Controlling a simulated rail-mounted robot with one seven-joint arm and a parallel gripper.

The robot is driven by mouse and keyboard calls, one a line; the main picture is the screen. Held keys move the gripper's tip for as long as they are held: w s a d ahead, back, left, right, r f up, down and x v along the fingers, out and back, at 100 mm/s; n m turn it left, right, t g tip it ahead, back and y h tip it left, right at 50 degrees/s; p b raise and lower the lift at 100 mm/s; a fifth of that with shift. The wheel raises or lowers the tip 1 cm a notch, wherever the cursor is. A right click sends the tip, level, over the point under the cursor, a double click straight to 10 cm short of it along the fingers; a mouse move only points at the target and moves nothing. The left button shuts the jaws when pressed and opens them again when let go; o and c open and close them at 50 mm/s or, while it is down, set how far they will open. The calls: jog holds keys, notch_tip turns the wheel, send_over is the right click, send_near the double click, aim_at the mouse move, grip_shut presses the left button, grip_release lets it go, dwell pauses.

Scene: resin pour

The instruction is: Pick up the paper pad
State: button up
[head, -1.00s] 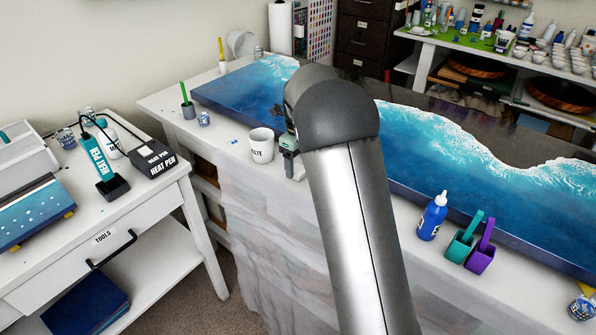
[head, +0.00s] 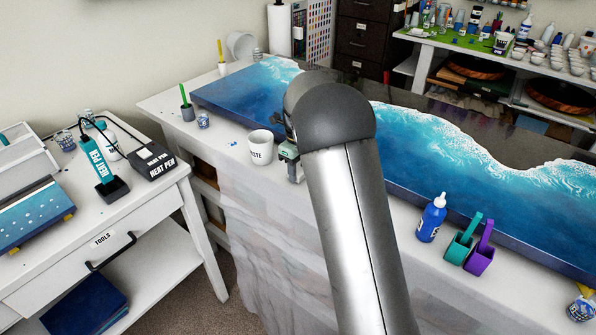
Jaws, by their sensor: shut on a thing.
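My gripper (head: 291,160) is at the front edge of the long white table, just right of the white cup marked "WASTE" (head: 261,148). It is largely hidden behind my own arm. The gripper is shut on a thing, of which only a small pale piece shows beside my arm. I take it to be the paper pad, but its shape and outline cannot be made out. No other paper pad can be clearly picked out.
A blue resin wave panel (head: 430,150) fills most of the long table (head: 165,104). A heat pen (head: 105,172) is on the left tool table.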

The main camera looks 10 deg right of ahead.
jog(key=shift+r, duration=0.65)
jog(key=s+a+r+b, duration=0.2)
jog(key=s+r, duration=0.9)
jog(key=s, duration=0.3)
jog(key=shift+r+b, duration=0.3)
jog(key=shift+b, duration=0.1)
jog(key=shift+w, duration=0.1)
